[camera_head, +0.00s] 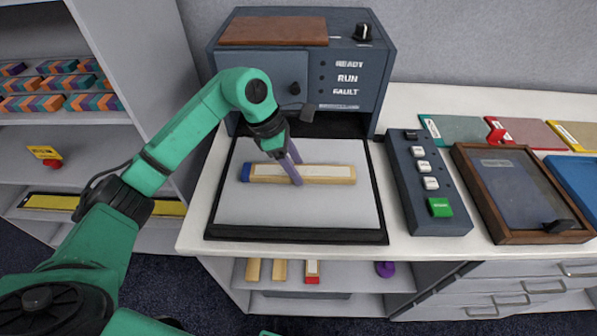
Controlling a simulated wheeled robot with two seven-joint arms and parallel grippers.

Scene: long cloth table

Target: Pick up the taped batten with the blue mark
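The taped batten (325,173) is a light wooden bar with a pale strip along its top and a blue mark (246,172) at its left end. It lies crosswise on the grey tray surface (300,212) in front of the dark machine. My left gripper (298,173) reaches down over the batten near its middle. Its two purple fingers stand apart, one at the far side and one at the near side, with the batten between them. Whether they press on it cannot be told. My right gripper is not in view.
The machine (345,80) stands close behind the tray. A button panel (428,185) and a wood-framed case (521,194) are to the right. Below, a shelf holds short wooden pieces (279,269), one red-ended piece (312,272) and a purple object (385,268).

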